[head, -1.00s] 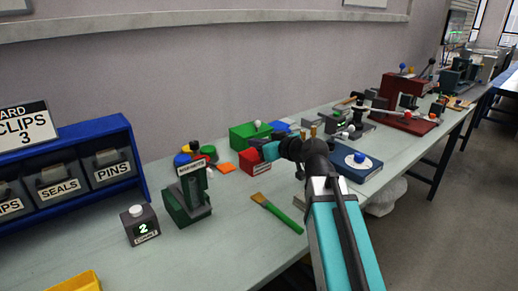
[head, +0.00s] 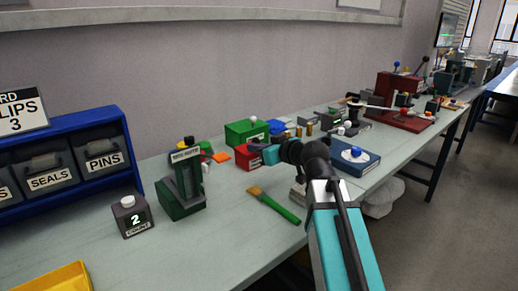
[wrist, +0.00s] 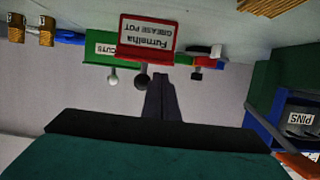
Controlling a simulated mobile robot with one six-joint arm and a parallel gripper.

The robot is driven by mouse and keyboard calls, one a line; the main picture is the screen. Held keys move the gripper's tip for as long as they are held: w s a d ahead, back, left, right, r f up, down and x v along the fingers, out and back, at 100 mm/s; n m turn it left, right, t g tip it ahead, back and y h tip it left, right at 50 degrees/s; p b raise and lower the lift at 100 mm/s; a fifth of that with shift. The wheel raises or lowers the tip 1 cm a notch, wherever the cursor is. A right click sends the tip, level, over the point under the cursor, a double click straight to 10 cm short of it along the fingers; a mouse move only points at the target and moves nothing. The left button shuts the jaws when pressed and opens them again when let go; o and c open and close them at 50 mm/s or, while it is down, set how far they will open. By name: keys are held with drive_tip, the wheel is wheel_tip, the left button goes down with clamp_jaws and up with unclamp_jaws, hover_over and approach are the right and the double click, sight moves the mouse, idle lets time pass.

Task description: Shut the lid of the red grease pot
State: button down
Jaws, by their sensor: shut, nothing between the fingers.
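The red grease pot (head: 248,157) stands on the bench in front of a green box (head: 243,133), partly behind my gripper in the head view. In the wrist view, which is upside down, the pot's white label (wrist: 147,32) reads GREASE POT. A dark ball knob (wrist: 142,80) shows just past its red edge, close to my fingertips. How far the lid stands open I cannot tell. My gripper (head: 262,148) is at the right of the pot's top in the head view. Its fingers (wrist: 160,78) are together and empty in the wrist view; contact with the pot is unclear.
A green-handled brush (head: 274,206) lies in front. A green press (head: 182,190) and a counter box (head: 132,216) stand left, by blue bins (head: 70,145). A blue plate with a white dish (head: 352,160) stands right.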

idle(0.5)
drive_tip(key=shift+r, duration=0.1)
drive_tip(key=s+d+b, duration=0.5)
drive_tip(key=s, duration=0.2)
drive_tip(key=shift+s+r+b, duration=0.15)
drive_tip(key=shift+s+b, duration=0.15)
drive_tip(key=shift+s, duration=0.05)
idle(1.0)
drive_tip(key=shift+s+d+r, duration=0.1)
drive_tip(key=shift+d, duration=0.05)
idle(0.4)
